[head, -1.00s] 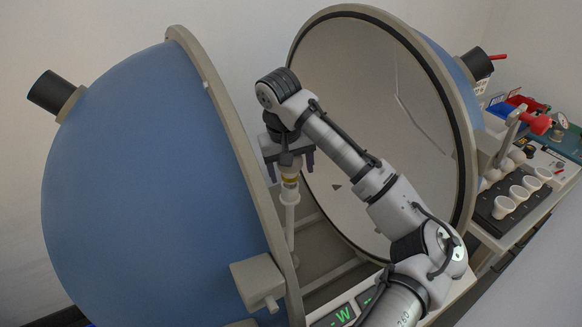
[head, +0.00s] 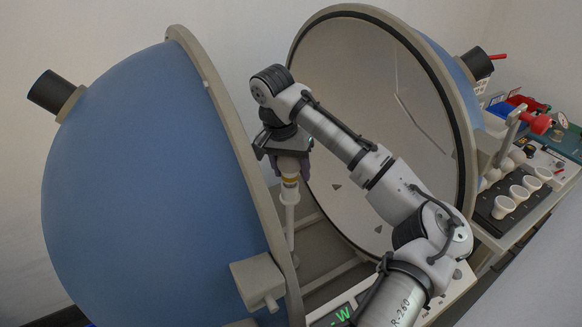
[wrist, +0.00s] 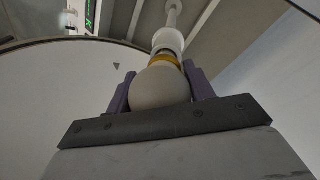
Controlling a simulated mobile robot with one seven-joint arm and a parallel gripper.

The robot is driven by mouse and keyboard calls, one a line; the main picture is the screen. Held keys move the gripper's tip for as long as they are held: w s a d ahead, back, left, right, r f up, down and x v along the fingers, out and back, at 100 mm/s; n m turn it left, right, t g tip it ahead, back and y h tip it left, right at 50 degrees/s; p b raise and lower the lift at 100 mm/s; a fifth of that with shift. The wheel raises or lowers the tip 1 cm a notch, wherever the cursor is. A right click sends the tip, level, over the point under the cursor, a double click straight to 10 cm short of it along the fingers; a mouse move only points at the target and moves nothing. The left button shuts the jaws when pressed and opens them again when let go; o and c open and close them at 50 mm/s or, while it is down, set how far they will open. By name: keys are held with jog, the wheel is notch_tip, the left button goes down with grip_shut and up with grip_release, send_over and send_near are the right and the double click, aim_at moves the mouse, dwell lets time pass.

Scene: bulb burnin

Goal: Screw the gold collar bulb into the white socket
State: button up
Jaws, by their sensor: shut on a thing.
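The gold collar bulb has a white globe (wrist: 160,88) and a gold band, also seen in the head view (head: 290,179). My gripper (wrist: 160,90) is shut on the globe, with a purple finger on each side; it points down in the head view (head: 287,168). The white socket (wrist: 168,40) tops a white post (head: 290,218) between the two sphere halves. The bulb is in line with the socket, gold band next to the socket's mouth.
A blue half sphere (head: 150,190) stands close on the left, its rim beside my gripper. The open white-lined half (head: 345,110) stands on the right. A black tray (head: 485,208) with white cups is at the far right. A green-digit display (head: 340,316) is at the bottom.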

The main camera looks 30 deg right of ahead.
jog(key=m, duration=0.4)
jog(key=shift+g, duration=0.3)
jog(key=m, duration=0.4)
jog(key=shift+g+y, duration=0.3)
jog(key=shift+y, duration=0.1)
jog(key=m, duration=0.3)
jog(key=shift+a+m+y, duration=0.1)
jog(key=shift+m+y, duration=0.2)
jog(key=shift+m, duration=0.1)
jog(key=m, duration=0.4)
jog(key=shift+y, duration=0.3)
jog(key=o, duration=0.9)
jog(key=shift+c, duration=0.2)
